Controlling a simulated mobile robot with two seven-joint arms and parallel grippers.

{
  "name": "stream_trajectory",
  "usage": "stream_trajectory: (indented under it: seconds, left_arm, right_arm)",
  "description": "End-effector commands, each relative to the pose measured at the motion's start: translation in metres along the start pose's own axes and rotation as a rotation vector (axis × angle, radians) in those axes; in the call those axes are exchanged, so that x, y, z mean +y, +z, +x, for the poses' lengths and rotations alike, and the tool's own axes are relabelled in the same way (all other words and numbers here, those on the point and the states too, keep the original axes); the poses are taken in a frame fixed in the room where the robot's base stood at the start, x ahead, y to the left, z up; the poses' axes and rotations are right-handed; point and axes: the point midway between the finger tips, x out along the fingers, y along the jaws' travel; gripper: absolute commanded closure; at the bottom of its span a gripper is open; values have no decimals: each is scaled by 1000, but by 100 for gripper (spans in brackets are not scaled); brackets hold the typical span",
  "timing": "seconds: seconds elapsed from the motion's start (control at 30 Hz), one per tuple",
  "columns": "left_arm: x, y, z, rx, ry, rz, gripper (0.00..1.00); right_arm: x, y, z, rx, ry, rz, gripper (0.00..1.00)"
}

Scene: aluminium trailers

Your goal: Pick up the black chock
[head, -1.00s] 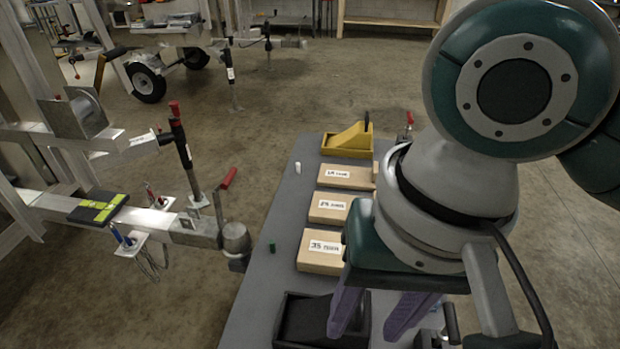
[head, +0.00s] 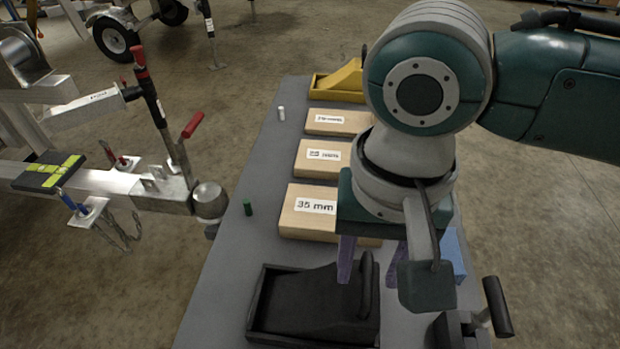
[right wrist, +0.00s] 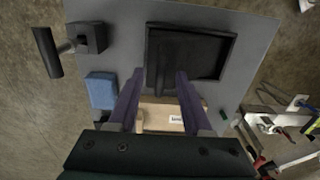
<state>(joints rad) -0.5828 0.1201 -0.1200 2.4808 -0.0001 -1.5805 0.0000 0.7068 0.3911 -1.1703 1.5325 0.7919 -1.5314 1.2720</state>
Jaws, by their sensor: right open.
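The black chock (head: 325,295) is a dark wedge with an upright lug. It sits in a black tray (head: 262,335) at the near end of the grey table. In the right wrist view the chock (right wrist: 183,55) and tray (right wrist: 232,36) are at the top, dark and hard to tell apart. My right gripper (head: 371,275) points down with its purple fingers apart and empty, just beyond the chock in the head view. In the right wrist view its fingertips (right wrist: 160,74) reach near the tray's lower edge, without visible contact. My left gripper is not in view.
The grey table (head: 215,290) also holds a 35 mm box (head: 310,222), two more boxes behind it, a yellow chock in a tray (head: 340,85), a blue block (head: 453,252) and a black-handled tool (head: 496,306). A trailer coupling (head: 208,200) stands at the left edge.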

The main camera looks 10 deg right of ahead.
Motion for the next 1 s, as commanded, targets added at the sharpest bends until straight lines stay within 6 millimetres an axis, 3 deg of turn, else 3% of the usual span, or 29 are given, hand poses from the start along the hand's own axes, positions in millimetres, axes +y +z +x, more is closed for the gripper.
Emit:
stream_trajectory:
  seconds: [0.1, 0.37, 0.8, 1.0]
  left_arm:
    - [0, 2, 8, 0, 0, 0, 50]
    - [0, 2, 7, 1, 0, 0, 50]
    - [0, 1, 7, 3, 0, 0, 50]
    - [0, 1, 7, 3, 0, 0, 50]
  right_arm:
    - [0, 0, 16, 1, 1, 0, 50]
    - [0, 0, 16, 1, -1, -1, 50]
    - [0, 0, 16, 1, -1, -1, 100]
    - [0, 0, 16, 1, 0, -1, 100]
